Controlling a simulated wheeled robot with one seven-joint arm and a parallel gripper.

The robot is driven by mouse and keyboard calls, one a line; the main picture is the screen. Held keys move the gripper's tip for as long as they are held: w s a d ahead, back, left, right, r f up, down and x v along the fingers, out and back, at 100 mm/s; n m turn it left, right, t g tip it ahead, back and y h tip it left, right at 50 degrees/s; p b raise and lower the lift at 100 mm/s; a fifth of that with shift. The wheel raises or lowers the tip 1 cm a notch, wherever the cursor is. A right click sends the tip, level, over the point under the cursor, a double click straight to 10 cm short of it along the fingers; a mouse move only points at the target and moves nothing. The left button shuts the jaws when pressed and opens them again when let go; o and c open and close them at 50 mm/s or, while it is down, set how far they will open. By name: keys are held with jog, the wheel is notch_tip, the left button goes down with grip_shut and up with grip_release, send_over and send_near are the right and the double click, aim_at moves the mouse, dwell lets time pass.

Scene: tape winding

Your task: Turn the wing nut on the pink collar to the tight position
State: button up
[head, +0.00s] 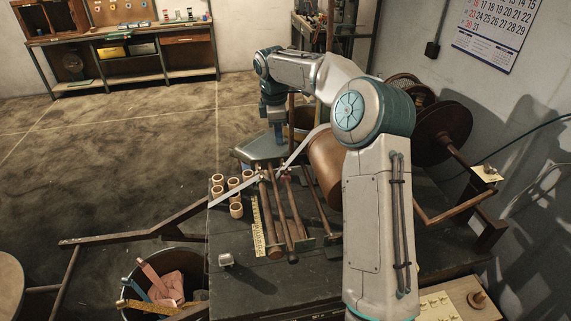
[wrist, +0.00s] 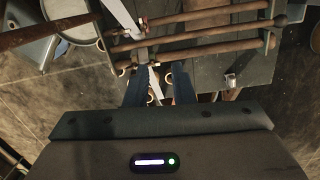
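My gripper (head: 278,140) hangs above the far end of the dark workbench (head: 290,284) in the head view. In the wrist view its two dark blue fingers (wrist: 158,92) stand apart, with a gap between them and nothing clearly held. Several brown wooden rods (head: 272,212) lie side by side on the bench; they also cross the top of the wrist view (wrist: 200,30). A small reddish-pink band (head: 286,179) shows near the far rod ends, possibly the pink collar. Its wing nut is too small or hidden to make out. A pale metal strip (head: 303,150) runs close by.
Several tan cups (head: 236,210) stand at the bench's left edge, beside a yellow ruler (head: 257,228). A large brown drum (head: 326,165) is right of the rods. A small metal block (head: 226,260) sits on the clear front area. A bin (head: 196,262) stands left.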

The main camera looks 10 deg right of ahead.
aim_at(286, 172)
jog(key=shift+n+y, duration=0.4)
jog(key=shift+n, duration=0.2)
jog(key=w+d+f+p, duration=0.1)
jog(key=f, duration=0.4)
jog(key=w+d+f+p, duration=0.1)
jog(key=f, duration=0.5)
jog(key=w+d+f+p, duration=0.1)
jog(key=w+f+p, duration=0.1)
jog(key=f, duration=0.3)
jog(key=shift+f, duration=0.4)
grip_shut()
